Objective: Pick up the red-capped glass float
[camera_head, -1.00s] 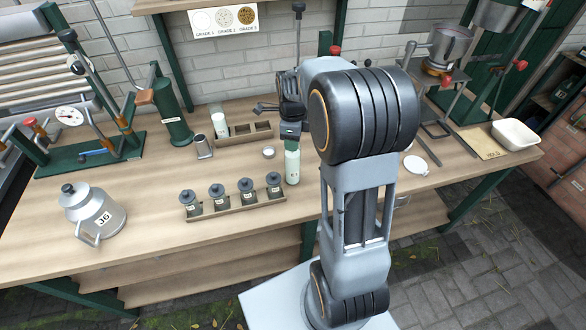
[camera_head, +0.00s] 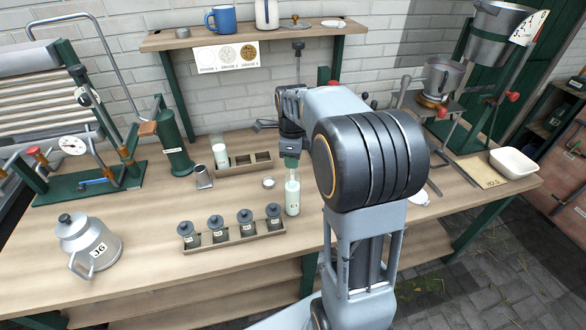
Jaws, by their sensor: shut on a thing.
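My gripper (camera_head: 291,151) is above a tall pale-green jar (camera_head: 292,196) with a white label, which stands upright on the bench. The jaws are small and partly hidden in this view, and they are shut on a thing. A short greenish piece (camera_head: 291,163) shows between the jaws and the jar; it appears to be part of the glass float. Its red cap is not visible, and I cannot tell how much of the float is inside the jar.
A wooden rack of dark-capped bottles (camera_head: 233,238) stands left of the jar. Behind are a small round tin (camera_head: 268,182), a metal cup (camera_head: 203,177) and a compartment tray (camera_head: 262,167). A lidded can (camera_head: 88,240) is at left.

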